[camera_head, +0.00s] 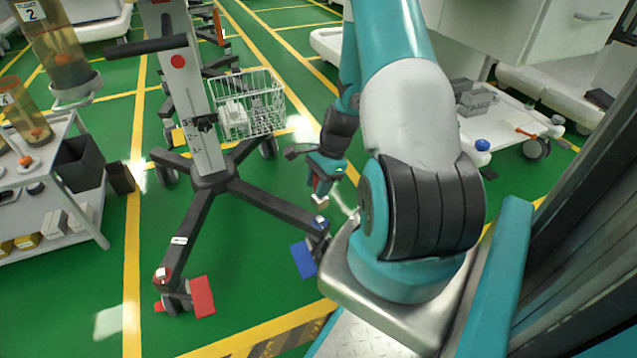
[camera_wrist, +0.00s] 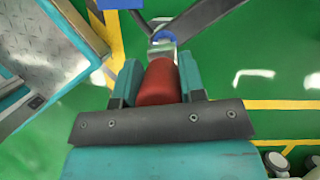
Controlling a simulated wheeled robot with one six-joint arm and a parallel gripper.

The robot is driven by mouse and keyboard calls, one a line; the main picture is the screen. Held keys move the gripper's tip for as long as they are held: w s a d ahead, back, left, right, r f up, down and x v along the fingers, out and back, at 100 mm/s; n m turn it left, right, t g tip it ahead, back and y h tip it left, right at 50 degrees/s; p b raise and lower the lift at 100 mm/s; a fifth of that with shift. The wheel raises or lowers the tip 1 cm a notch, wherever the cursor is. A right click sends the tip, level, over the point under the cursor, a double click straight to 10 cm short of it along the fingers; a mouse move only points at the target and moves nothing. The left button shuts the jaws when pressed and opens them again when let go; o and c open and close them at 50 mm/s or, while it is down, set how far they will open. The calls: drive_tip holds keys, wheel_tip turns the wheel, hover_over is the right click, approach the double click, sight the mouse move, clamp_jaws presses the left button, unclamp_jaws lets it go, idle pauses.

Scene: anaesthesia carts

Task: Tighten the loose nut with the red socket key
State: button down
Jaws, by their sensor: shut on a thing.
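My gripper (camera_head: 319,184) is shut on the red socket key (camera_wrist: 159,82), with its teal fingers (camera_wrist: 131,82) on both sides of the red handle. The key's metal end (camera_head: 321,203) points down, above the blue-marked end (camera_head: 319,224) of a leg of the wheeled stand. In the wrist view the blue-marked spot (camera_wrist: 164,36) shows just beyond the key's tip. I cannot tell whether the key touches it. A nut there is hidden or too small to make out. Another leg end (camera_head: 163,273) has a red mark and a small metal piece on top.
A blue block (camera_head: 303,259) and a red block (camera_head: 201,297) lie by the casters. The stand's post (camera_head: 190,100) carries a wire basket (camera_head: 250,105). A shelf cart (camera_head: 60,190) stands left, and a white cart (camera_head: 500,125) right.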

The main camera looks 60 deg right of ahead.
sight(318, 200)
drive_tip(key=shift+r, duration=0.3)
drive_tip(key=r+p, duration=0.1)
drive_tip(key=p, duration=0.2)
drive_tip(key=shift+p, duration=0.3)
drive_tip(key=p, duration=0.3)
drive_tip(key=shift+r+p, duration=0.1)
drive_tip(key=shift+p, duration=0.2)
drive_tip(key=shift+f+b, duration=3.65)
drive_tip(key=shift+f, duration=0.95)
drive_tip(key=shift+r, duration=0.15)
